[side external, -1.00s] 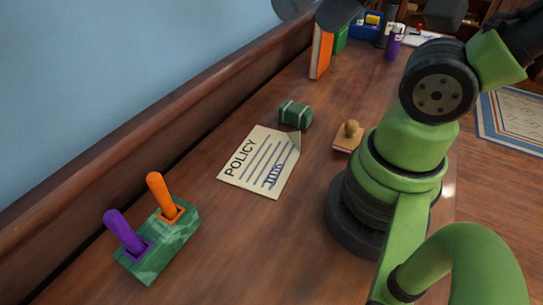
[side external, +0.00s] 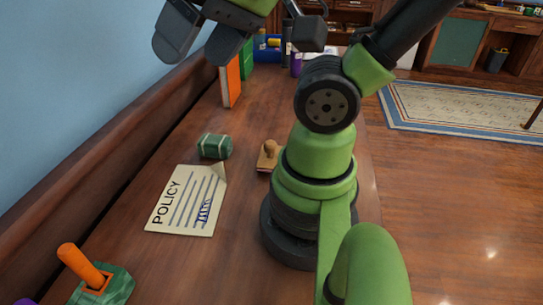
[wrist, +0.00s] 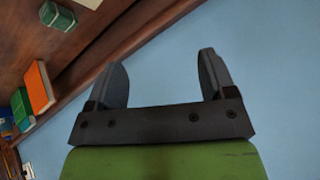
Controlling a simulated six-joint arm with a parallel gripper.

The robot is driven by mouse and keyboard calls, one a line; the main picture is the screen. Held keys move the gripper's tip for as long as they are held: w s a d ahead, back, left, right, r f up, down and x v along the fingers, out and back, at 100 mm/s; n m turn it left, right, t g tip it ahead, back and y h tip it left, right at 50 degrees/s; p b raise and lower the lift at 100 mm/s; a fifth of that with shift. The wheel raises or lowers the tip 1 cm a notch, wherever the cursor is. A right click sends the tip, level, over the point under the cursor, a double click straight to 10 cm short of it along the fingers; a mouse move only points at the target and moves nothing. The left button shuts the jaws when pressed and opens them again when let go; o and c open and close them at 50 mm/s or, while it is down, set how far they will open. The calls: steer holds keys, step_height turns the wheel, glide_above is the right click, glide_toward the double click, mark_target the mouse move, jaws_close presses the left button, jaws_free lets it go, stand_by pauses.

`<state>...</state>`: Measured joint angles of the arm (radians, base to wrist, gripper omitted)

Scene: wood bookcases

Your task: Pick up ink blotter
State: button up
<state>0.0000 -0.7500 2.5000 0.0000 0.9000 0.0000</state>
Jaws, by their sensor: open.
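A small wooden piece with a round knob on a flat base, which looks like the ink blotter (side external: 266,160), stands on the wooden desk (side external: 120,245) in the side external view. It is just left of my arm's base and right of a green banded block. My gripper (side external: 197,48) is high at the top of that view, well away from it, above the back-left side of the desk. In the wrist view my gripper (wrist: 162,62) has its two fingers wide apart with only blue wall between them. The blotter cannot be made out in the wrist view.
Near the blotter are the green banded block (side external: 214,146) and a POLICY sheet (side external: 180,205). A green base with an orange lever (side external: 85,265) is at front left. Orange (side external: 231,82) and green (side external: 247,62) books stand behind. A raised wooden ledge (side external: 70,190) runs along the wall.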

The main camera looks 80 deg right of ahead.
steer(key=shift+c, duration=1.3)
